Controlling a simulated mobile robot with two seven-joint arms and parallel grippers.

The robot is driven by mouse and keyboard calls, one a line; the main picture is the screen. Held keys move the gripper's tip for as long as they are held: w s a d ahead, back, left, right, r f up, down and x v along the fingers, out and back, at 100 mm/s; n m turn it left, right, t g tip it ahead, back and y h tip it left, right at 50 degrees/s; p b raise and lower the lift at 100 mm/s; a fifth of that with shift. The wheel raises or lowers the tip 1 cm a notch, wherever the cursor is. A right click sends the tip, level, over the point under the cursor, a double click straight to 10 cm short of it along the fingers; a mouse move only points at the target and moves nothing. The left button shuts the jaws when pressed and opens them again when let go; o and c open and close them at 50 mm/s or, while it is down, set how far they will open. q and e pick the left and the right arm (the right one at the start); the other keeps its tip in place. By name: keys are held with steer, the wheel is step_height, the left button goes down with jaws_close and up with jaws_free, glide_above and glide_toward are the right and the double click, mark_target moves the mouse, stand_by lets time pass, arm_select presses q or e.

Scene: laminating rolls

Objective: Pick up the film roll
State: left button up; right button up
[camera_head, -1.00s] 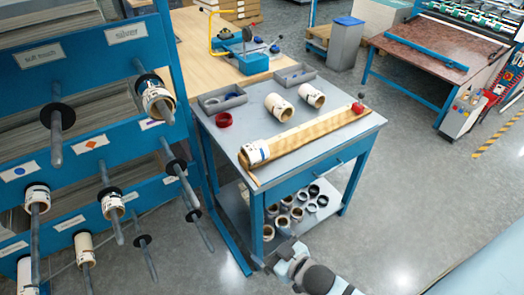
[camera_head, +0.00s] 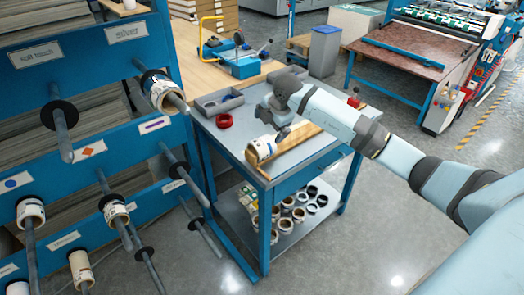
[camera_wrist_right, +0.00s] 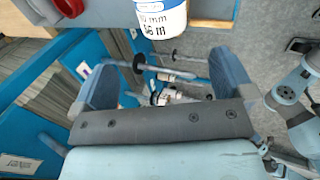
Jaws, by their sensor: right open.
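A white-wrapped film roll (camera_head: 261,150) with a printed label lies at the near left end of a wooden strip on the grey workbench. In the right wrist view a roll with printed numbers (camera_wrist_right: 160,17) shows at the top edge, beyond the fingers. My right gripper (camera_head: 272,122) is above the bench, just above and beyond the roll in the head view, apart from it. Its two fingers stand wide apart with nothing between them in the wrist view (camera_wrist_right: 165,62). My left gripper is not in view.
A blue rack with rolls on pegs (camera_head: 115,210) stands close on the left. A red ring (camera_head: 224,121) and a grey tray (camera_head: 219,102) lie on the bench (camera_head: 235,140). Several rolls sit on its lower shelf (camera_head: 240,212). Open floor lies to the right.

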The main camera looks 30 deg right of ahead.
mark_target(263, 143)
steer(key=x, duration=0.8)
steer(key=shift+d, duration=0.15)
steer(key=x, duration=0.5)
steer(key=shift+d+f, duration=0.2)
steer(key=shift+f, duration=0.1)
steer(key=shift+s, duration=0.1)
steer(key=shift+c, duration=0.2)
steer(key=c, duration=0.8)
steer(key=shift+r, duration=0.1)
steer(key=shift+c, duration=0.2)
step_height(263, 143, up, 20)
